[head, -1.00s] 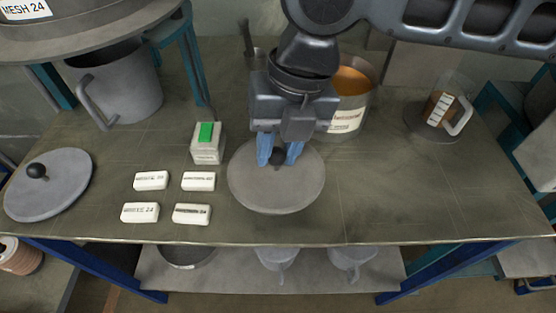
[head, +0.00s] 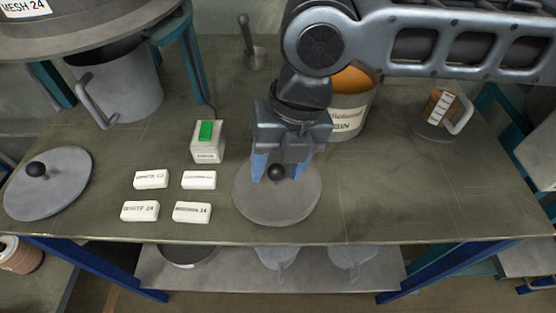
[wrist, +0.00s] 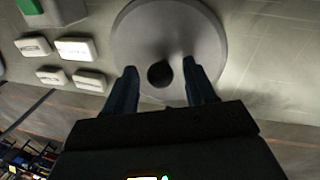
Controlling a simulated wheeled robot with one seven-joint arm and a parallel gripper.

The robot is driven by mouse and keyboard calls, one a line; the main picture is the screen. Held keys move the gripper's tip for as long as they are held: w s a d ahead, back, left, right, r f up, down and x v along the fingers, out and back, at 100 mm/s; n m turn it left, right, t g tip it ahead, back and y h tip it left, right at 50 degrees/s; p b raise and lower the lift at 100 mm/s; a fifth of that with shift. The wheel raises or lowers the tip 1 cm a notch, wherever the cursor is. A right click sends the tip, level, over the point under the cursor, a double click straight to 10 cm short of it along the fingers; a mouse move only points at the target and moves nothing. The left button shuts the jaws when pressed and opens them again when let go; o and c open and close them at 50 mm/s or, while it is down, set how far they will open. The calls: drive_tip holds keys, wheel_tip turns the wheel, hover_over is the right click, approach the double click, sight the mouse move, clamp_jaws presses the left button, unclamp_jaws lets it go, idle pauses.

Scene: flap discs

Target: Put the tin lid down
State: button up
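The tin lid (head: 278,204), a grey disc with a black ball knob (head: 275,173), lies flat on the bench near its front edge. My gripper (head: 281,170) is over the lid, its blue fingers apart on either side of the knob. In the wrist view the lid (wrist: 205,35) shows with the knob between the fingertips (wrist: 160,73), with gaps on both sides, so the gripper is open. The labelled tin (head: 347,120), with orange contents, stands uncovered behind my gripper, partly hidden by my arm.
Several white labelled blocks (head: 192,212) and a box with a green top (head: 207,150) sit left of the lid. Another knobbed lid (head: 50,195) lies at far left, below a grey pot (head: 120,85). A jug (head: 440,107) stands at back right. The bench's right front is clear.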

drive_tip(key=shift+r, duration=0.1)
wheel_tip(320, 180, up, 12)
drive_tip(key=d, duration=0.2)
drive_tip(key=shift+w+d+p, duration=0.15)
drive_tip(key=shift+w+p, duration=0.1)
drive_tip(key=shift+p, duration=0.05)
